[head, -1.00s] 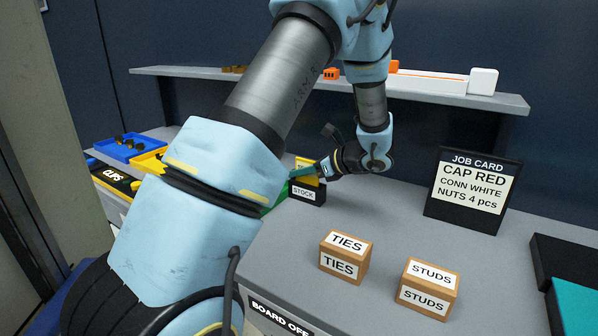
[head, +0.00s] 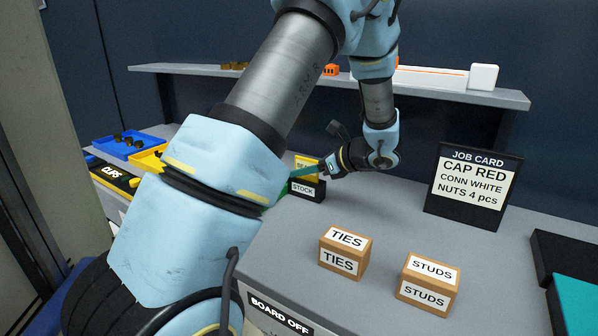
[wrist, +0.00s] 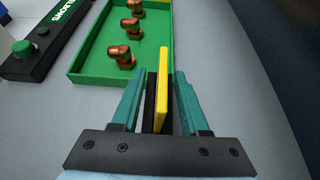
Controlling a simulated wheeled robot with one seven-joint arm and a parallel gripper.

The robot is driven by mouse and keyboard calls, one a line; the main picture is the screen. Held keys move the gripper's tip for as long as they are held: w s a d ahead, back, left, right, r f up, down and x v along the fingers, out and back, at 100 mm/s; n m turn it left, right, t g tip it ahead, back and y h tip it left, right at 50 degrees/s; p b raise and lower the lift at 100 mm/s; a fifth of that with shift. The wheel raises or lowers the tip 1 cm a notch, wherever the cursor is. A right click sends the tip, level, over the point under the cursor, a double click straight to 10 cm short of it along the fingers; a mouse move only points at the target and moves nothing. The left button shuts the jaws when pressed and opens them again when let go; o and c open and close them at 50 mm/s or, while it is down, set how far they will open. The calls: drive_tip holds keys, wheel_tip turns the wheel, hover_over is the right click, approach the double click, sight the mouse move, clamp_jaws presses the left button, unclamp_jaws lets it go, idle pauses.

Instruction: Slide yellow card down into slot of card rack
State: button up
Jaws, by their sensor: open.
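The yellow card (head: 309,174) stands upright at the black card rack (head: 307,189), which is labelled STOCK. Its lower part is hidden behind the rack's front, so I cannot see how deep it sits. My gripper (wrist: 158,82) is open, with its teal fingers either side of the card. In the wrist view the card (wrist: 162,92) shows edge-on, with gaps to both fingers. A dark part of the rack (wrist: 150,98) shows just left of it.
A green tray (wrist: 85,73) with several copper elbow fittings lies ahead of the fingers. Boxes labelled TIES (head: 344,253) and STUDS (head: 429,286) stand at the front. A job card stand (head: 472,190) is at the right. Bench between them is clear.

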drive_tip(key=b+v, duration=0.1)
drive_tip(key=v, duration=0.8)
drive_tip(key=shift+r+b, duration=0.2)
drive_tip(key=shift+b, duration=0.2)
drive_tip(key=shift+d, duration=0.15)
